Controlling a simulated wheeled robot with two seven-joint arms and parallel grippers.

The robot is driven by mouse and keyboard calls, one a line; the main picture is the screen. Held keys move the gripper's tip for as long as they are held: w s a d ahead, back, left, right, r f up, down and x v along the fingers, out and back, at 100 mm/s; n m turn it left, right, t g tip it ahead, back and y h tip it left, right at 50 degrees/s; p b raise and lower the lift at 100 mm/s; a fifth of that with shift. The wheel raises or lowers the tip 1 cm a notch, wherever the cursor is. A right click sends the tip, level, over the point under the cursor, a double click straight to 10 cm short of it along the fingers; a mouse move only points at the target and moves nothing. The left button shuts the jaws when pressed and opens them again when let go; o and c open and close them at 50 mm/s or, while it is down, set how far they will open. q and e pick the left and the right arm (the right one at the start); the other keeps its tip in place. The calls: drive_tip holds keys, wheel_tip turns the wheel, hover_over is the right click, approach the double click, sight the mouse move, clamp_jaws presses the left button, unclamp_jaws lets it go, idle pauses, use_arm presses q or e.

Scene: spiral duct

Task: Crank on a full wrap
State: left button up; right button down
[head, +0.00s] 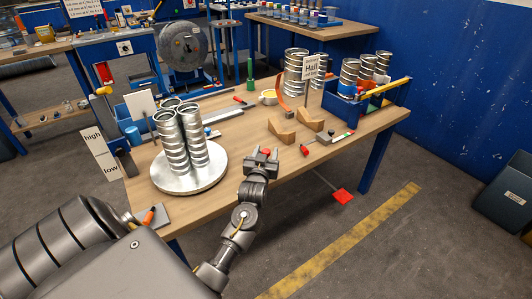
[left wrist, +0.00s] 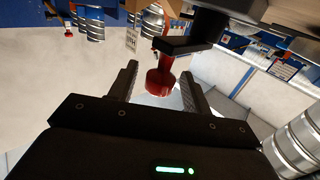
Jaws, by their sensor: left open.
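Silver spiral ducts (head: 178,140) stand upright in a tight cluster on a round silver disc (head: 205,181) at the left of the table. A red crank knob (left wrist: 159,82) on a black crank arm (left wrist: 188,43) shows in the left wrist view. In the head view the red knob (head: 266,152) is a small spot at the table's front edge. My left gripper (head: 262,157) is open there, right of the disc. In the left wrist view my left gripper (left wrist: 157,88) has a finger on each side of the knob, with gaps showing. My right gripper is not in view.
Wooden cradles (head: 283,130), a blue bin (head: 345,102) and more ducts (head: 294,72) stand at the table's right. A high/low sign (head: 97,152) is at the left edge. The front-right floor is mostly clear.

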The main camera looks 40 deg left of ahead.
use_arm(q)
drive_tip(key=shift+w, duration=0.1)
clamp_jaws()
idle(0.3)
